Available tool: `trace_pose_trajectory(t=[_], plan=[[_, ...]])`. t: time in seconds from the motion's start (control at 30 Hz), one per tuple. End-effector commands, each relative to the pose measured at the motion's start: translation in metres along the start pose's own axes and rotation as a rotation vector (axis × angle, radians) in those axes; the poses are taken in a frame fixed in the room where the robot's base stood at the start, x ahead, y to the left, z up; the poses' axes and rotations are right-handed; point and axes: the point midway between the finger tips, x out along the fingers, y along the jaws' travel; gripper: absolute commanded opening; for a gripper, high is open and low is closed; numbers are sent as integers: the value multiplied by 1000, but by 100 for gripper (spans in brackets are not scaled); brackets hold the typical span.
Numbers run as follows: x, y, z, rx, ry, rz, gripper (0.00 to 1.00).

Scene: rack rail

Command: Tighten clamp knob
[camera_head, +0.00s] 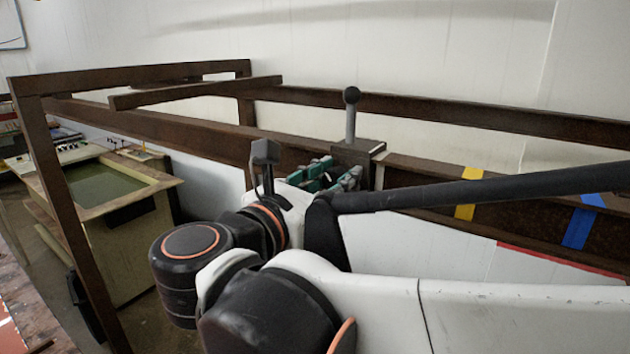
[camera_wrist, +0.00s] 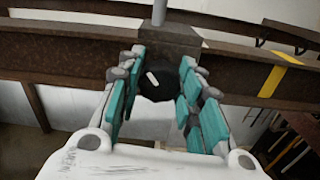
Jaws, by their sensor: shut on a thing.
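The clamp is a dark block (camera_head: 360,154) on a brown rail, with an upright grey lever (camera_head: 351,118) ending in a black ball. In the wrist view the clamp block (camera_wrist: 174,40) is at the top centre. Its round black clamp knob (camera_wrist: 159,84), with a white mark slanting to the upper left, is between my fingers. My gripper (camera_wrist: 162,74) has teal pads and is shut on the knob from both sides.
The brown rail (camera_head: 420,176) runs across the view, with yellow tape (camera_head: 466,194) and blue tape (camera_head: 582,224) right of the clamp. A brown frame post (camera_head: 62,200) stands at left, beside a pale cabinet (camera_head: 130,235). A white wall is behind.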

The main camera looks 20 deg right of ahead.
Motion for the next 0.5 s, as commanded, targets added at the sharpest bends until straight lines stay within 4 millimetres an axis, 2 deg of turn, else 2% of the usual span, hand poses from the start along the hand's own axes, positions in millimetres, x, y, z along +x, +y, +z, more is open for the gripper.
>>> trace_pose_trajectory(t=[0.5], plan=[[0,-2,-1,489,0,0,9]])
